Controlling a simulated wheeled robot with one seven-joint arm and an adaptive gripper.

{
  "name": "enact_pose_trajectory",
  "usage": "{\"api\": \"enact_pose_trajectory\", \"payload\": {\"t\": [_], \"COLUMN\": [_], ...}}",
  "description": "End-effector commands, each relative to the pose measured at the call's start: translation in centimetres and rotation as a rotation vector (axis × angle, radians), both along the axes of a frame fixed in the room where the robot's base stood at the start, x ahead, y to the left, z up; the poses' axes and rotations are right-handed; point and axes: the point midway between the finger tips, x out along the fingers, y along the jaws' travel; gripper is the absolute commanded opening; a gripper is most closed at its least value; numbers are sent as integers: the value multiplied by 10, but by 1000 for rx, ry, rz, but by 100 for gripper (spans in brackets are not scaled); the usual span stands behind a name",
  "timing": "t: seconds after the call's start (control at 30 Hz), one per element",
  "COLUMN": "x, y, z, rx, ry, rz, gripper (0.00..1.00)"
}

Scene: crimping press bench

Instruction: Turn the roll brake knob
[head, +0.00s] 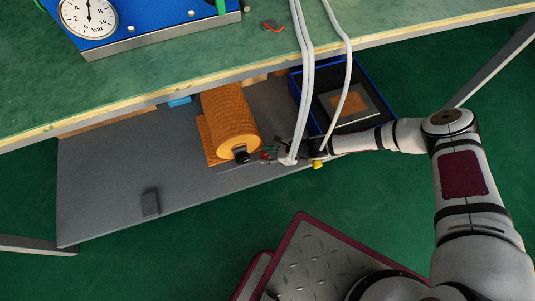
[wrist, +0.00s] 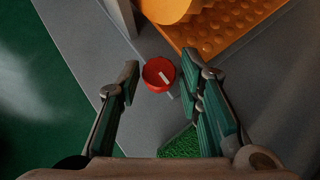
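The roll brake knob is a round red knob with a white pointer mark, clear in the wrist view (wrist: 158,73). It sits on the grey shelf side near the orange roll. My gripper (wrist: 167,80) is open, its two green-padded fingers apart on the left and right of the knob; I see no clear contact. The orange roll (head: 229,112) lies on the shelf under the bench, with a black end piece (head: 241,157) facing the front. In the head view my gripper (head: 268,155) is beside that end, and only a little red shows there.
The grey shelf (head: 110,190) has a small dark block (head: 150,202) at its front left. A blue crate (head: 383,97) stands right of the roll. White cables (head: 305,75) hang in front of my wrist. The green bench top (head: 200,62) overhangs the shelf.

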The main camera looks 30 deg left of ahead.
Motion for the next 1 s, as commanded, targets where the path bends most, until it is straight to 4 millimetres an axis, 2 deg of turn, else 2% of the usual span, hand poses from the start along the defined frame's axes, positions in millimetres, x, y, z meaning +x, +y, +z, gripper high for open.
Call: {"api": "enact_pose_trajectory", "payload": {"t": [0.23, 0.37, 0.8, 1.0], "x": [0, 2, 15, 18], "y": [0, -7, -65, -80], "z": [1, 8, 66, 81], "rx": [1, 1, 0, 0], "ry": [0, 0, -1, -1], "rz": [1, 1, -1, 1], "gripper": [34, 34, 34, 34]}}
